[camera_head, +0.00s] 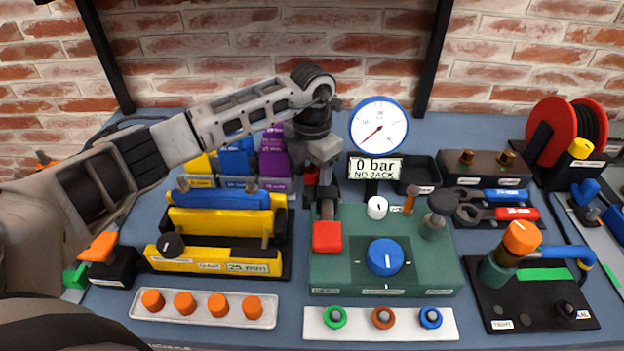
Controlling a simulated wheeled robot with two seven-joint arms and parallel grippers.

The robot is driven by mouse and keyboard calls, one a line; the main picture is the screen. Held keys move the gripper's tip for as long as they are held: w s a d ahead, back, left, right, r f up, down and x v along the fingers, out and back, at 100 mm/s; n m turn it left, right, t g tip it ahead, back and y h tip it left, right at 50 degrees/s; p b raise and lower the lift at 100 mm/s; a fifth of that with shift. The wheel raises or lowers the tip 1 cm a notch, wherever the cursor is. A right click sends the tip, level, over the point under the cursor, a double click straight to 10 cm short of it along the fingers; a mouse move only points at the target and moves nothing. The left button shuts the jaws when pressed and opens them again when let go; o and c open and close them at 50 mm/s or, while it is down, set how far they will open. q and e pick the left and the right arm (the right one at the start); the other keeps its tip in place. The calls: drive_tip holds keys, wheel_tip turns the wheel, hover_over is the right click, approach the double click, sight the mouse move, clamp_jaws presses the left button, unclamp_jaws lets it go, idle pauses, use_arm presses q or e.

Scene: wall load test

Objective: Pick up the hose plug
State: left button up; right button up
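My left arm reaches in from the left, and my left gripper (326,207) points down over the left part of the green pump box (440,270). Its fingers show almost edge-on, so the gap between them is hidden. A red block (327,237) sits right below the fingertips; I cannot tell whether they touch it. No part is clearly readable as the hose plug. A yellow end piece (581,148) shows beside the red hose reel (552,132), and ringed fittings in green (335,317), orange (383,317) and blue (430,317) sit on a white strip. My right gripper does not show.
A pressure gauge (379,127) and a "0 bar NO JACK" display (375,168) stand behind the box.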

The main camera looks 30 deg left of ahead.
sight(312, 169)
use_arm(q)
drive_tip(key=c, duration=1)
drive_tip(key=shift+c, duration=0.2)
drive_tip(key=shift+r, duration=0.1)
wheel_tip(312, 169, up, 9)
drive_tip(key=shift+f+b, duration=0.1)
drive_tip(key=shift+b, duration=0.5)
drive_tip(key=shift+r, duration=0.6)
